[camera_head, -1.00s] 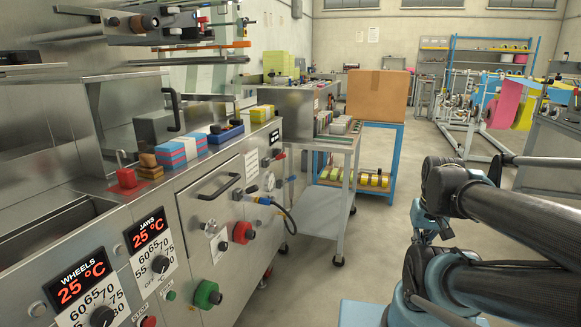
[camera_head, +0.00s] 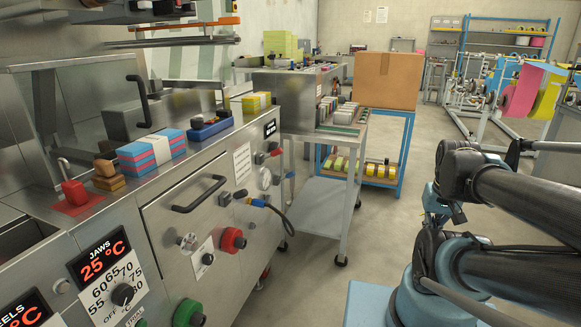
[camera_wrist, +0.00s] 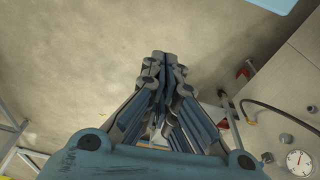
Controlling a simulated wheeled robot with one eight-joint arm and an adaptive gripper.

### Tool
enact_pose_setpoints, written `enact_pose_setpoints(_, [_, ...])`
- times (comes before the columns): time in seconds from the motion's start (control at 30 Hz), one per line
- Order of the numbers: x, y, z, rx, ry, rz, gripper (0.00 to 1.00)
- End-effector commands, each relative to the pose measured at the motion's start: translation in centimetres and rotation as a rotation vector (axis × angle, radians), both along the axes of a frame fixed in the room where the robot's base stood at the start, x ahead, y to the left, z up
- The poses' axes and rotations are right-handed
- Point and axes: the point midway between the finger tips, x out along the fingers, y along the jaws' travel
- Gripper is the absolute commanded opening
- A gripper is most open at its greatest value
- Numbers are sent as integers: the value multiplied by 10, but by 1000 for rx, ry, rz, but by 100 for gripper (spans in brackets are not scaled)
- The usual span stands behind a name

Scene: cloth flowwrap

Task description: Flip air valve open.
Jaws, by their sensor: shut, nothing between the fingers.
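A small red-handled fitting (camera_head: 262,158), which looks like the air valve, sits on the machine's front panel above a round gauge (camera_head: 265,179). Its handle position is too small to tell. In the wrist view a red fitting (camera_wrist: 243,72) shows at the right near a dark hose, and the gauge (camera_wrist: 298,160) is at the lower right corner. My gripper (camera_wrist: 167,58) has its fingertips together with nothing between them. It points over bare floor, apart from the panel and to the left of the red fitting in that view.
The steel machine (camera_head: 160,225) fills the left, with a red stop button (camera_head: 232,240) and a protruding door handle (camera_head: 200,195). A dark hose (camera_head: 280,215) loops off its panel. A steel cart (camera_head: 325,205) stands beyond. Grey floor (camera_head: 310,290) is clear between machine and arm.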

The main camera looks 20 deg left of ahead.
Motion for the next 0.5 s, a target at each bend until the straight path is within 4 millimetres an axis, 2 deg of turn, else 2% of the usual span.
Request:
enact_pose_setpoints(0.07, [-6, 1, 5, 1, -10, 4, 0])
enact_pose_setpoints(0.17, [-1, 5, 11, 7, -15, 28, 0])
enact_pose_setpoints(0.27, [14, 14, 24, 22, -20, 80, 0])
enact_pose_setpoints(0.5, [69, 52, 62, 73, -47, 275, 0])
